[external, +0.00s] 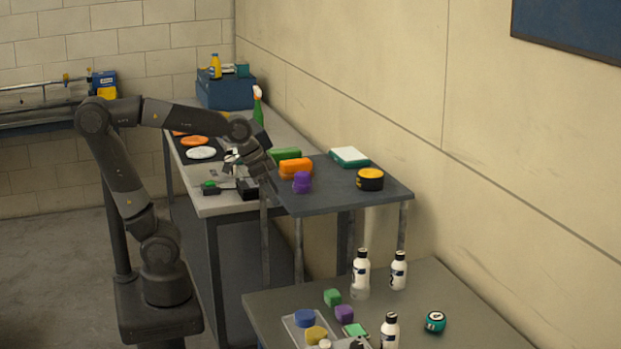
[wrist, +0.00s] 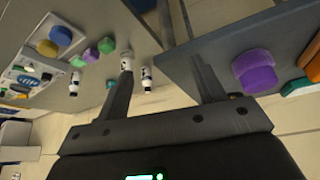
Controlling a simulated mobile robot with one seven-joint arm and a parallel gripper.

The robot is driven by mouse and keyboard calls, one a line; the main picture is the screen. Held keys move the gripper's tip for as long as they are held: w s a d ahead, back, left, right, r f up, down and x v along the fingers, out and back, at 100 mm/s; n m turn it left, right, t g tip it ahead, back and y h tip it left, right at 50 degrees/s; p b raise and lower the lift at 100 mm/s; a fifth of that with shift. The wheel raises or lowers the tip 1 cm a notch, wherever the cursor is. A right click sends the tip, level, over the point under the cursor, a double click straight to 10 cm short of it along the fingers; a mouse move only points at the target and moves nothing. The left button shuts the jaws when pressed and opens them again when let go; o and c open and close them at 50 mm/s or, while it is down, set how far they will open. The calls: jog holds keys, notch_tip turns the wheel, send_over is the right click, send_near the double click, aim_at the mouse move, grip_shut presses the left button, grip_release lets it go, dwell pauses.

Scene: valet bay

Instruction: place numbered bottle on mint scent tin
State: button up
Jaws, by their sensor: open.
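Three white bottles with dark caps stand upright on the lower grey table: one at the back left (external: 361,274), one at the back right (external: 398,271) and one nearer the front (external: 389,332). Their dark label marks are too small to read. A round teal tin (external: 435,322), which looks like the mint scent tin, sits right of the front bottle with nothing on top. My gripper (external: 240,163) is open and empty above the far counter, beside the raised shelf, away from the bottles. In the wrist view its fingers (wrist: 164,75) are apart, and one partly overlaps the back-left bottle (wrist: 126,60).
The raised dark shelf (external: 340,191) holds purple, orange and green blocks and a black-and-yellow tin (external: 370,180). A clear tray (external: 298,335) with coloured round pieces and small blocks crowds the lower table's left side. That table's right edge is clear.

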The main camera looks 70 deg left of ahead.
jog(key=s+a+f+n+y, duration=0.1)
jog(key=s+a+f+n, duration=0.1)
jog(key=s+a, duration=0.3)
jog(key=shift+s+a+f+n+t+y, duration=0.25)
jog(key=shift+s+n, duration=0.35)
jog(key=shift+s, duration=1.4)
